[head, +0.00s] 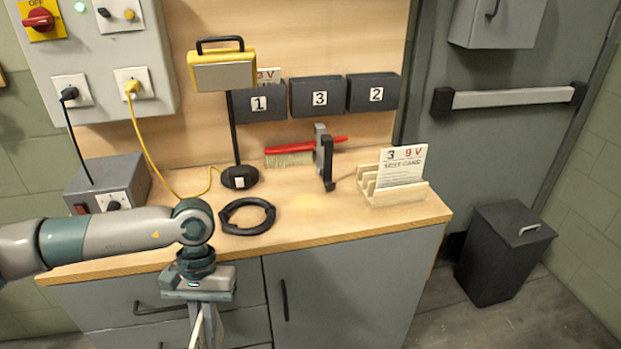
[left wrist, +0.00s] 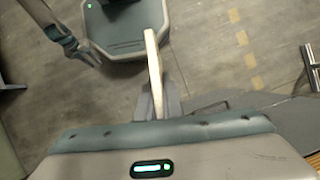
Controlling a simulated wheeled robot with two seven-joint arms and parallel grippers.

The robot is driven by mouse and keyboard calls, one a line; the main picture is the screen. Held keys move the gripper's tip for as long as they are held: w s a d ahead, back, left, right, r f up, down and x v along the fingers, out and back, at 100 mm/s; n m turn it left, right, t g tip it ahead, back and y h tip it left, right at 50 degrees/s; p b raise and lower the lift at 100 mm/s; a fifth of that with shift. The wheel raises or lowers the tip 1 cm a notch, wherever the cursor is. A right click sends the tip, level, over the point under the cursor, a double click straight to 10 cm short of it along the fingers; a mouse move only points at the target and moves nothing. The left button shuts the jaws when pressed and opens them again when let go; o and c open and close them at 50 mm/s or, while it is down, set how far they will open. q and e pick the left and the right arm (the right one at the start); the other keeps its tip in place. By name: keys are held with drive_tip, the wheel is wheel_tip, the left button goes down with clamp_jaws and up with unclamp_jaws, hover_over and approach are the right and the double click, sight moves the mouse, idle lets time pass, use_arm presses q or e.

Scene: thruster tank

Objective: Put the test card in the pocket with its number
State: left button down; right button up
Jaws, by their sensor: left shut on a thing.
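My left gripper (head: 202,325) points down in front of the bench drawers. It is shut on a thin pale card (head: 207,332), seen nearly edge-on, so its number cannot be read. The held card (left wrist: 153,65) also shows as a cream strip in the left wrist view. Three dark pockets hang on the back board: pocket 1 (head: 259,117), pocket 3 (head: 317,107) and pocket 2 (head: 373,104). A card (head: 268,76) sticks up from pocket 1. Another card (head: 402,168), marked 3 and 9 V, stands in the wooden rack (head: 398,196). My right gripper seems to show small in the left wrist view.
A yellow lamp (head: 222,72) on a black stand rises before the left of pocket 1. A black ring (head: 247,216), a red brush (head: 290,158) and an upright black-and-grey holder (head: 326,163) are on the bench. A bin (head: 499,254) stands at right.

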use_arm(q)
drive_tip(key=x, duration=0.7)
drive_tip(key=shift+w+f, duration=0.1)
drive_tip(key=shift+f, duration=0.2)
drive_tip(key=shift+d, duration=0.1)
